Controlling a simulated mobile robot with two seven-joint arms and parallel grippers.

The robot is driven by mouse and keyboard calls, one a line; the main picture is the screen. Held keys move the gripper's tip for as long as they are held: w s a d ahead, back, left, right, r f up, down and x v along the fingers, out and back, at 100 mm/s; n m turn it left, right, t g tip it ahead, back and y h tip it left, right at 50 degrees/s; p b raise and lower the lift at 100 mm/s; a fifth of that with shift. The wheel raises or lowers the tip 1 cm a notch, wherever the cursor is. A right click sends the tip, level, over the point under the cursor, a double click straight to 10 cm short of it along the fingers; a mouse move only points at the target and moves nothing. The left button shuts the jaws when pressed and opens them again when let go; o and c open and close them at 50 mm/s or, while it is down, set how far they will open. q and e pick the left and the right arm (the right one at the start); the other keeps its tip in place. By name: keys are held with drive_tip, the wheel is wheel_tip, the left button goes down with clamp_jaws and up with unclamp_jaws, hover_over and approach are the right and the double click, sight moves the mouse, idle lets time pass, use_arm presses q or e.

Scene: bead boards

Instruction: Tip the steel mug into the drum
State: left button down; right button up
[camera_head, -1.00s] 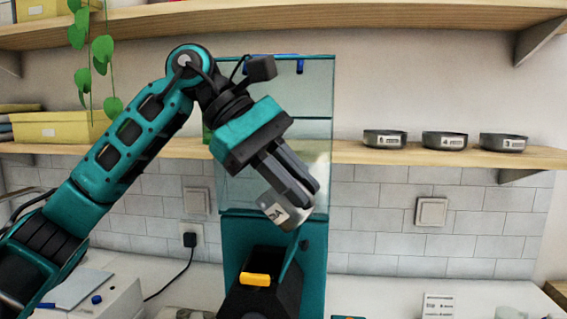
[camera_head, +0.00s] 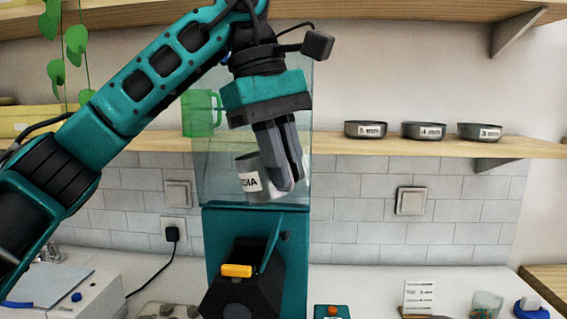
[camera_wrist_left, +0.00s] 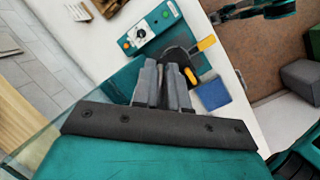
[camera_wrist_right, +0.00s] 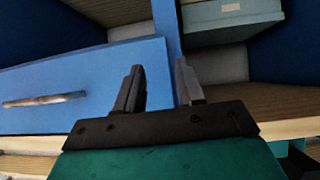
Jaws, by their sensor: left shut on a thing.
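The label is only partly readable. The mug is above the dark, many-sided drum (camera_head: 238,297), apart from it. A yellow piece (camera_head: 237,270) sits on the drum, and a thin teal flap (camera_head: 272,243) stands up beside it. In the left wrist view, my left gripper (camera_wrist_left: 162,68) covers most of the mug, and the drum (camera_wrist_left: 178,58) shows beyond. My right gripper (camera_wrist_right: 158,82) has its fingers apart, with nothing between them.
A teal stand (camera_head: 297,280) with a clear panel (camera_head: 213,165) is behind the drum. A green jug (camera_head: 202,117) stands behind the panel. Several labelled grey bowls (camera_head: 424,131) sit on the shelf (camera_head: 400,147). A blue drawer front (camera_wrist_right: 90,80) is close to my right gripper.

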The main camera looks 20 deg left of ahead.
use_arm(q)
drive_tip(key=shift+r+y, duration=1.45)
drive_tip(key=shift+y, duration=0.05)
drive_tip(key=shift+s+a, duration=0.1)
